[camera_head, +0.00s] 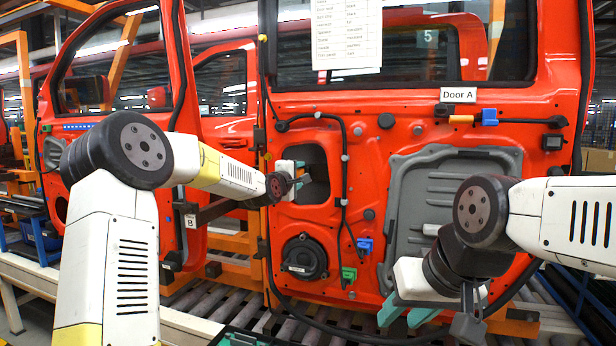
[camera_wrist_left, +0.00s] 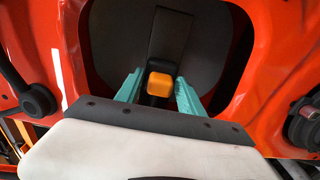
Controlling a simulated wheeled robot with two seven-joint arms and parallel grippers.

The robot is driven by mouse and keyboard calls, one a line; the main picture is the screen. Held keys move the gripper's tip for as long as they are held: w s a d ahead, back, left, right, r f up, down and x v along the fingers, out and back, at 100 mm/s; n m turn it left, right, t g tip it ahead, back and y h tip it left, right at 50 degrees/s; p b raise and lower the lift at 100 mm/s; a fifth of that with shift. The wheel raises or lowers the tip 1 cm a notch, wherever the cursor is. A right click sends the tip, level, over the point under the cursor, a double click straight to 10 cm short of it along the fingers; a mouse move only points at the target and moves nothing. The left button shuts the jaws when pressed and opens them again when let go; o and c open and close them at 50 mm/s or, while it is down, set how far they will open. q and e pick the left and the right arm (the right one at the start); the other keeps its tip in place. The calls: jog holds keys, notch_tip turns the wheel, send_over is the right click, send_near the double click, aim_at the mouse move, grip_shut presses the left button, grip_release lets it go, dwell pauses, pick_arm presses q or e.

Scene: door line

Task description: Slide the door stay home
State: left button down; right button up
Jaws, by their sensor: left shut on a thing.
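My left gripper (camera_head: 300,178) reaches into the dark opening in the red door (camera_head: 375,130), labelled Door A. In the left wrist view its two teal fingers (camera_wrist_left: 158,92) are shut on a small black piece with an orange block (camera_wrist_left: 163,84) on it, which I take to be the door stay. A dark grey strip (camera_wrist_left: 171,40) runs behind it, inside the opening. In the head view the held piece is hidden by the gripper. My right gripper (camera_head: 408,312) hangs low in front of the door's grey panel, its teal fingers apart and empty.
A second red door (camera_head: 190,130), with a tag B, stands at the left. A black cable (camera_head: 345,190) runs beside the opening, with blue (camera_head: 365,246) and green (camera_head: 349,273) connectors below. A round speaker (camera_head: 304,257) sits under the opening. Rollers lie below the doors.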

pick_arm(q)
jog(key=shift+w+a, duration=0.1)
jog(key=shift+a, duration=0.15)
jog(key=c, duration=1)
grip_release()
jog(key=shift+a, duration=0.1)
jog(key=shift+c, duration=0.2)
jog(key=v, duration=0.7)
jog(key=shift+s, duration=0.35)
